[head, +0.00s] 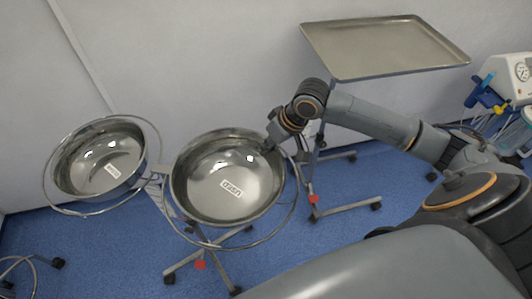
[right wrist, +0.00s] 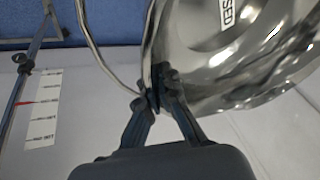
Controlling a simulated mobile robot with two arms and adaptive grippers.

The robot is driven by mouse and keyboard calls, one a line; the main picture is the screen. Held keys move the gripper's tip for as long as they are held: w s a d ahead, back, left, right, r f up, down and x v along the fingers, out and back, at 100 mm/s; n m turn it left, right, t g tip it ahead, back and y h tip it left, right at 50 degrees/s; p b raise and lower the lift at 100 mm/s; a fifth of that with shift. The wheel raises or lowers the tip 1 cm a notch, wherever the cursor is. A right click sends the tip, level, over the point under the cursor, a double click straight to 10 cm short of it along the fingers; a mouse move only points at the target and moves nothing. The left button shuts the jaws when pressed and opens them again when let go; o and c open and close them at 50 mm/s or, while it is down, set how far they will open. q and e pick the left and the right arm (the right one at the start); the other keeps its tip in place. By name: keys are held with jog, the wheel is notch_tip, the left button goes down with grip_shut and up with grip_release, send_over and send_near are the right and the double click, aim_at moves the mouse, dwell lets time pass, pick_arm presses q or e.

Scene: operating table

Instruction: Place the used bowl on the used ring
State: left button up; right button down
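The used bowl (head: 222,170), shiny steel with a "USED" label inside, is in the middle-left of the head view. My right gripper (head: 270,147) is at its right rim. In the right wrist view the bowl (right wrist: 205,65) shows close up, and the fingers (right wrist: 157,103) are shut on its rim. The used ring (head: 290,215), a thin metal hoop, shows below and to the right of the bowl; the bowl hides the rest. The bowl is offset to the upper left of the ring. Whether they touch, I cannot tell. My left gripper is out of view.
A second steel bowl (head: 92,160) with an unreadable label sits in the left ring (head: 47,192) of the same wheeled stand. An empty steel tray (head: 385,45) on a stand is at the upper right. Medical equipment (head: 510,85) is at the far right.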

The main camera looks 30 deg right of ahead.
jog(key=shift+w+f, duration=0.2)
notch_tip(320, 180, down, 3)
jog(key=shift+w+f, duration=0.1)
jog(key=shift+f, duration=0.05)
jog(key=c, duration=1.5)
grip_release()
jog(key=shift+f, duration=0.1)
jog(key=v, duration=1.2)
jog(key=shift+p, duration=0.3)
